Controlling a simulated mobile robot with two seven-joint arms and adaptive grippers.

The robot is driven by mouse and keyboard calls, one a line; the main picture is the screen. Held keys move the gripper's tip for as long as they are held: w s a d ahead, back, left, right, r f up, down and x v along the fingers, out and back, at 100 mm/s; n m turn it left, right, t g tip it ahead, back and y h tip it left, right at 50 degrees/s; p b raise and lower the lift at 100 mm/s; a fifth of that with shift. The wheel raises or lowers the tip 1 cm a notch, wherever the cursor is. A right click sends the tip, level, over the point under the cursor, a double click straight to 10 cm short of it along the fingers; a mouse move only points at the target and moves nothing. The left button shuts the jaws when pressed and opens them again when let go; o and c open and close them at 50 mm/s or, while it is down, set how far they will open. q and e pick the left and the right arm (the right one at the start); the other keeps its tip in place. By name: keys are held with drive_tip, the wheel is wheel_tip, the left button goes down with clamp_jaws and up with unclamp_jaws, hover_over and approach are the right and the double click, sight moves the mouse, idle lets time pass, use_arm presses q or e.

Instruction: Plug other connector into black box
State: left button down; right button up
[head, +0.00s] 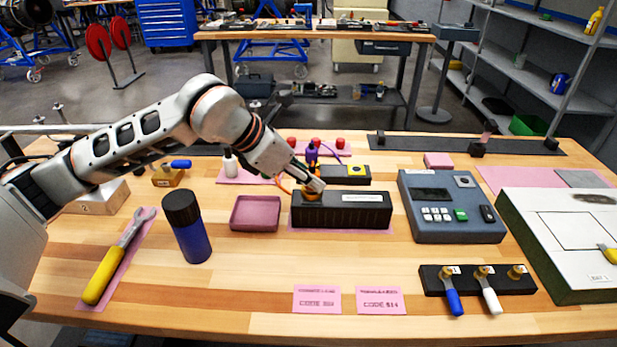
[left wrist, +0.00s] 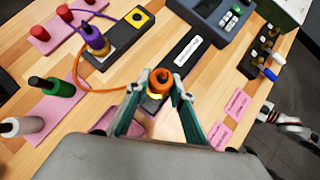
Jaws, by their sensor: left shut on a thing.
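My left gripper (head: 311,187) is shut on the orange connector (left wrist: 161,76), at the left end of the long black box (head: 355,211). In the left wrist view its two fingers (left wrist: 158,88) stand on either side of the connector. The connector is over or in the yellow-ringed socket of the black box (left wrist: 182,62); how deep it sits is hidden. An orange cable (left wrist: 92,89) curves away from it. A purple connector (head: 312,154) stands upright in a smaller black box (head: 343,173) behind. My right gripper (left wrist: 270,112) seems to show at the right edge of the left wrist view, its jaws unclear.
A pink tray (head: 255,213) lies left of the black box. A blue-grey keypad device (head: 452,232) stands to its right. A blue bottle (head: 188,228) and a yellow-handled wrench (head: 108,265) are at the left. Code cards (head: 317,300) and a valve block (head: 478,281) lie in front.

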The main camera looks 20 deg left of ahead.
use_arm(q)
drive_tip(key=shift+s+f, duration=0.25)
drive_tip(key=shift+f, duration=0.45)
drive_tip(key=c, duration=1.5)
unclamp_jaws()
drive_tip(key=shift+w, duration=0.1)
drive_tip(key=shift+w+r, duration=0.1)
drive_tip(key=shift+r, duration=0.05)
drive_tip(key=shift+p+v, duration=0.3)
drive_tip(key=shift+v, duration=0.5)
drive_tip(key=p+v, duration=0.1)
drive_tip(key=v, duration=0.4)
drive_tip(key=shift+r+p, duration=0.35)
drive_tip(key=shift+r, duration=0.05)
drive_tip(key=shift+f, duration=0.1)
